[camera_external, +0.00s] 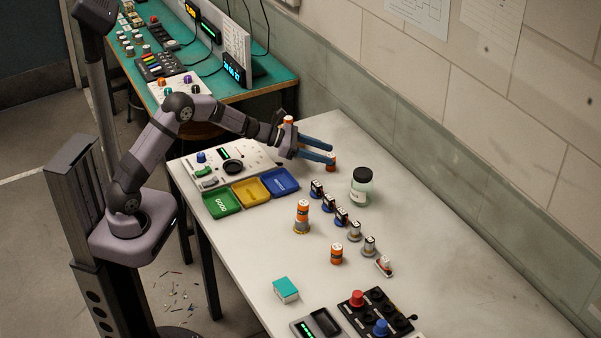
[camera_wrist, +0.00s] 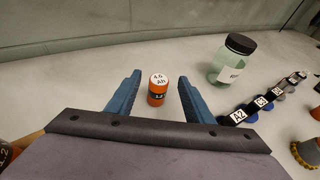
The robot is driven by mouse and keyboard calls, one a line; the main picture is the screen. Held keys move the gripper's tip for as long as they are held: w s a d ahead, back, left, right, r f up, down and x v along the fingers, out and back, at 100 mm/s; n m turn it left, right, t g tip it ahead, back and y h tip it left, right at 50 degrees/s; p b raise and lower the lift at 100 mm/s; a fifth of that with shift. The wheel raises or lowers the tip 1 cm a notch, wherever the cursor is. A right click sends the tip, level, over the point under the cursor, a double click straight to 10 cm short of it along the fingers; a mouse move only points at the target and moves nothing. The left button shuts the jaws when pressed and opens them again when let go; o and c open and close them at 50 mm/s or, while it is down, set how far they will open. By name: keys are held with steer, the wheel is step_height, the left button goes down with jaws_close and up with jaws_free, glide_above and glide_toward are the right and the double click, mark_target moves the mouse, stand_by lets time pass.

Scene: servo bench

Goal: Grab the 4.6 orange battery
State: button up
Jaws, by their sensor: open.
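An orange battery (camera_wrist: 157,92) with a white top that seems to read 4.6 Ah stands upright on the table in the wrist view. It lies between the blue fingers of my gripper (camera_wrist: 158,95), with gaps on both sides. My gripper is open and holds nothing. In the external view my gripper (camera_external: 331,157) reaches over the far part of the table, and the same battery (camera_external: 331,166) shows partly behind its fingertips. Other orange batteries stand on the table: one (camera_external: 302,212) on a ringed base, one (camera_external: 336,254) nearer the front, and one (camera_external: 288,121) partly hidden behind my wrist.
A green jar with a black lid (camera_external: 361,186) stands right of the battery. A row of small labelled parts (camera_external: 341,215) runs toward the front. Green (camera_external: 221,204), yellow (camera_external: 251,193) and blue (camera_external: 280,182) trays lie at the left. The wall (camera_wrist: 90,28) is behind the battery.

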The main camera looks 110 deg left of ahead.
mark_target(341, 169)
steer(key=shift+s+a+f, duration=0.1)
steer(key=shift+s+f, duration=0.1)
steer(key=shift+f, duration=0.3)
steer(key=shift+f+p+x, duration=0.1)
steer(key=shift+p+x, duration=0.6)
steer(key=shift+x, duration=1.15)
steer(key=shift+f+p+x, duration=0.15)
steer(key=shift+p+x, duration=0.5)
steer(key=shift+x, duration=1.15)
steer(key=shift+s, duration=0.1)
jaws_close()
